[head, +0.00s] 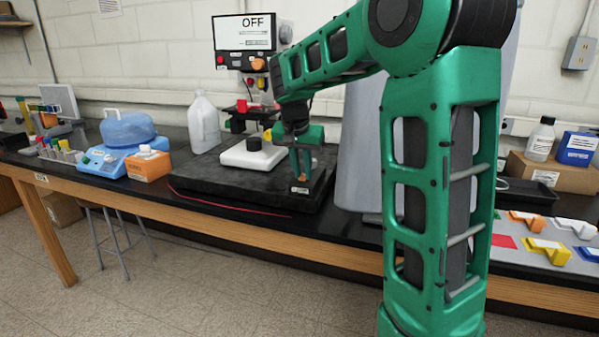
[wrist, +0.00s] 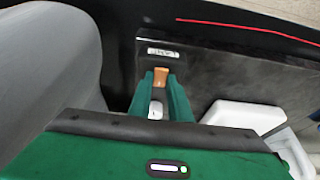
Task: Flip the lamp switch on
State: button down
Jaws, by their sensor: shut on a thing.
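The lamp switch is a small orange-brown lever (wrist: 161,75) on a dark base, beside a white label (wrist: 163,53) whose lettering is upside down and seems to read LAMP. In the wrist view my gripper (wrist: 160,82) has one green finger on each side of the lever and is shut on it. In the head view my gripper (head: 302,168) points down at the front right corner of the black slab (head: 215,185), where the label also shows (head: 299,190). The display (head: 256,32) behind reads OFF. The fingers partly hide the lever.
A grey rounded body (head: 357,150) stands close on the right. A white jug (head: 204,124) and an orange box (head: 147,165) are further left. A red cord (head: 230,207) lies along the front.

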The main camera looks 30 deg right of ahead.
aim_at(300, 179)
jog(key=shift+w+d+r+g+y, duration=0.1)
jog(key=shift+w+g+y, duration=0.1)
jog(key=shift+g+y, duration=0.3)
jog(key=shift+w+d+r+g+y, duration=0.1)
jog(key=shift+w+g+y, duration=0.15)
jog(key=shift+y, duration=0.35)
jog(key=c, duration=1.6)
grip_release()
jog(key=shift+c, duration=0.2)
jog(key=shift+s, duration=0.1)
notch_tip(300, 179, up, 10)
jog(key=a, duration=0.1)
jog(key=shift+s+r, duration=0.25)
jog(key=shift+s, duration=0.1)
jog(key=shift+a, duration=0.1)
